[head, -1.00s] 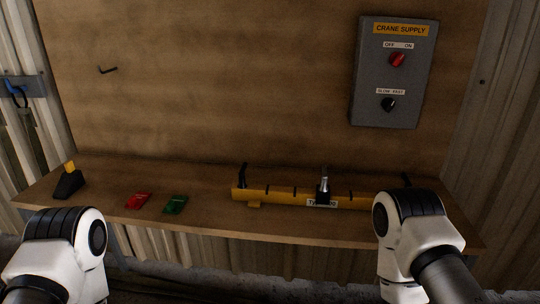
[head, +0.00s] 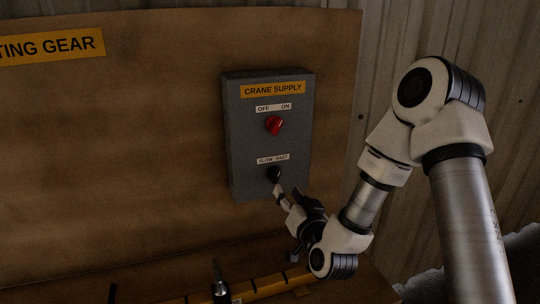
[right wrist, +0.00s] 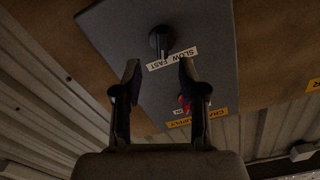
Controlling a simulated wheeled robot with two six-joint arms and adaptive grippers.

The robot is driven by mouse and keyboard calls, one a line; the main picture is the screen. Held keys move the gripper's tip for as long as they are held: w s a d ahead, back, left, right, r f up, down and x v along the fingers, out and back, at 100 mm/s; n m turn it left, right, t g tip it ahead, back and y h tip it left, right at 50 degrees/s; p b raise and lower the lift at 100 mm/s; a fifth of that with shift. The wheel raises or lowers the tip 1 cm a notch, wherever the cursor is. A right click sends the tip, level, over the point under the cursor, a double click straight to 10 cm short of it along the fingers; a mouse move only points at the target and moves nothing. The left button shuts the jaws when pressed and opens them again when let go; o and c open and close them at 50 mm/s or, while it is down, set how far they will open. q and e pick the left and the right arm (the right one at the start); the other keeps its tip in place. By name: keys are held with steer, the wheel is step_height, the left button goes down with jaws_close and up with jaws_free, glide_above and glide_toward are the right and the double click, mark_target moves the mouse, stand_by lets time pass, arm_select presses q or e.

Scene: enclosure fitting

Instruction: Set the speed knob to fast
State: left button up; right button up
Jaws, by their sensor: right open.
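The black speed knob (head: 274,174) sits low on the grey crane supply box (head: 240,140), under a SLOW FAST label (head: 272,159). My right gripper (head: 280,191) is just below and in front of the knob, with its jaws open and empty. In the right wrist view, the knob (right wrist: 160,42) lies just beyond the two open fingertips (right wrist: 158,68), in line with the gap between them; the label (right wrist: 173,59) appears upside down. I cannot tell exactly where the knob points. My left gripper is out of view.
A red OFF/ON knob (head: 273,125) sits above the speed knob on the same box. The box is on a wooden board (head: 130,150). A yellow bar (head: 268,284) with a black clamp (head: 220,285) lies on the bench below my right gripper.

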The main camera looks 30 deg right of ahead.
mark_target(278, 178)
steer(key=w, duration=0.1)
steer(key=r+p, duration=0.1)
steer(key=w, duration=0.1)
steer(key=shift+w+d+r+p, duration=0.15)
steer(key=shift+w+d+p, duration=0.1)
steer(key=shift+w+p, duration=0.05)
steer(key=x, duration=0.2)
steer(key=f+p+x, duration=0.1)
steer(key=x, duration=0.1)
steer(key=shift+w, duration=0.1)
steer(key=shift+w+d, duration=0.15)
steer(key=shift+w, duration=0.05)
steer(key=shift+s+r, duration=0.1)
steer(key=shift+s, duration=0.15)
steer(key=shift+c, duration=0.4)
steer(key=shift+s, duration=0.1)
jaws_close()
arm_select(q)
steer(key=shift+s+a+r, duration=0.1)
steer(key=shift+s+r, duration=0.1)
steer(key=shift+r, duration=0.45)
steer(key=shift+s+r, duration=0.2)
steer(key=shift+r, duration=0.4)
